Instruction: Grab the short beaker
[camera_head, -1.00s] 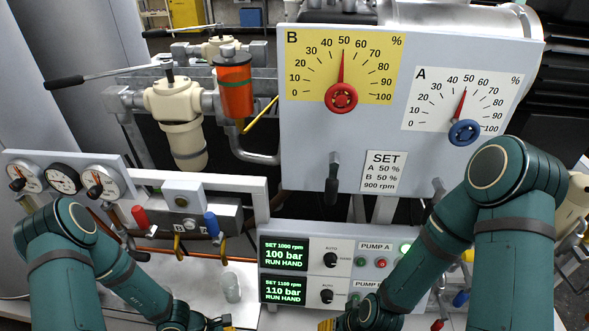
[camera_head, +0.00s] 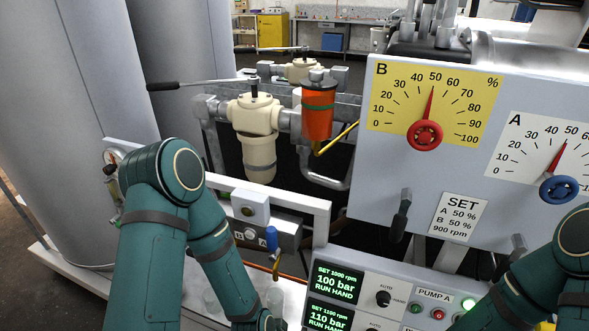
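Two clear glass vessels stand on the white surface at the bottom of the head view. One vessel (camera_head: 275,297) is just right of my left forearm, and another (camera_head: 212,300) is faint and partly covered by that arm. I cannot tell which one is the short beaker. My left arm comes down between them, and its gripper is below the picture edge. My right arm shows at the lower right, and its gripper is also out of the picture.
A control box with green pump displays (camera_head: 335,282) stands right of the vessels. A blue-handled valve (camera_head: 271,238) is above them. The large dial panel (camera_head: 445,165) fills the right, and big grey drums (camera_head: 75,110) stand at left.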

